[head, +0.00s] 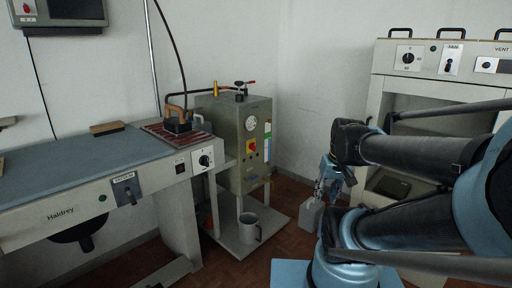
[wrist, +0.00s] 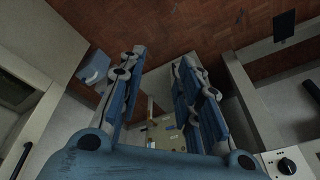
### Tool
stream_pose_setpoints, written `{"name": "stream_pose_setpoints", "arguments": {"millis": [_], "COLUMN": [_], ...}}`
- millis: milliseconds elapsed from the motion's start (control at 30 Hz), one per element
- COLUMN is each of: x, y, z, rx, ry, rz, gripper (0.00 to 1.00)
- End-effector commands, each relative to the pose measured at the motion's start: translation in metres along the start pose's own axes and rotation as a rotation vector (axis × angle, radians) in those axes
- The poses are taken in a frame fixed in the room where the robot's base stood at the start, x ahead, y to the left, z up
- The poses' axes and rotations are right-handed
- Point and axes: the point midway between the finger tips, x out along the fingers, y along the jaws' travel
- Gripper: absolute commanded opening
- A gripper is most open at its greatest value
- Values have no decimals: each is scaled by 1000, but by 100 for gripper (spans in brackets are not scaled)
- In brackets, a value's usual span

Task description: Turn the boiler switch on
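The boiler (head: 230,128) is a grey-green cabinet on a low stand in the corner, with a round gauge on its front. Its switch (head: 252,146) is a red knob on a yellow plate, and I cannot make out its setting. My gripper (head: 319,192) is to the right of the boiler and apart from it, pointing downward. In the wrist view my gripper (wrist: 164,55) is open and empty, its two blue fingers well apart. Part of what looks like the boiler (wrist: 165,138) shows between the fingers; the switch is not clear there.
An ironing table (head: 80,165) with an iron (head: 178,122) stands left of the boiler. A grey mug (head: 249,228) stands on the stand's lower shelf (head: 270,218). A pale machine (head: 385,85) stands at the right. A grey container (head: 311,214) is near my gripper. Some floor (head: 292,190) is clear.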

Motion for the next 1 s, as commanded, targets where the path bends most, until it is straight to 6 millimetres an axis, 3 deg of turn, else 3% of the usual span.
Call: {"name": "stream_pose_setpoints", "arguments": {"millis": [33, 467, 1000], "x": [-4, -12, 15], "y": [-4, -42, -76], "z": [-17, -148, -312], "rx": [-22, -215, -420], "ry": [14, 156, 386], "rz": [-22, -201, -367], "gripper": [32, 32, 32]}}
